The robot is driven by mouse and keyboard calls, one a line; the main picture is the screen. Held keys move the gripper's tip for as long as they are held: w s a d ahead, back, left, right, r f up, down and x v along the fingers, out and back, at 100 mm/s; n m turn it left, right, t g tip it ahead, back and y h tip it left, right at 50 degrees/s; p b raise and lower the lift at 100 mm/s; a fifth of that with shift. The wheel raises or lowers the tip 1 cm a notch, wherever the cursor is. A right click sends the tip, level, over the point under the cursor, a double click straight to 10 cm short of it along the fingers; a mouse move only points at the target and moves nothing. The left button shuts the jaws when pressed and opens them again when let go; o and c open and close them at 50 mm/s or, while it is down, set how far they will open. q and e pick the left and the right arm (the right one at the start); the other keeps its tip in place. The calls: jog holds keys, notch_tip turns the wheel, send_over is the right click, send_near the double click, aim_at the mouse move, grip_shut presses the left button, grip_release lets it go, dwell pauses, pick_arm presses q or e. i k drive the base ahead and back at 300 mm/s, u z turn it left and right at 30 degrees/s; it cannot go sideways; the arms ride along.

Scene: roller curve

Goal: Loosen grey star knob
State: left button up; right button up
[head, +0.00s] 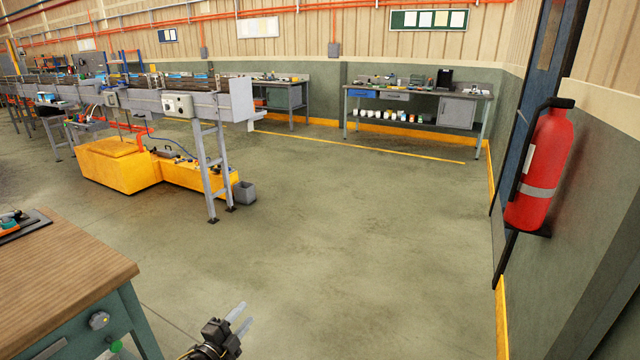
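A grey star knob (99,320) with a small yellowish centre sits on the green end panel of the wooden-topped workbench (62,272) at the lower left. My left gripper (243,315) is at the bottom edge, to the right of the knob and apart from it. Its two pale fingers point up and right with a gap between them, and nothing shows between them. Most of the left arm is out of the picture. My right gripper is not in view.
A green knob (116,346) sits just below the grey one. A yellow machine base (115,165) and a grey-legged conveyor frame (212,170) stand farther back. A red fire extinguisher (541,165) hangs on the right wall. A back bench (415,93) stands far off. The middle floor is clear.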

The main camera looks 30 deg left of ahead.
aim_at(98, 321)
jog(key=i, duration=2.4)
jog(key=u, duration=2.95)
jog(key=i, duration=0.5)
jog(key=z, duration=0.05)
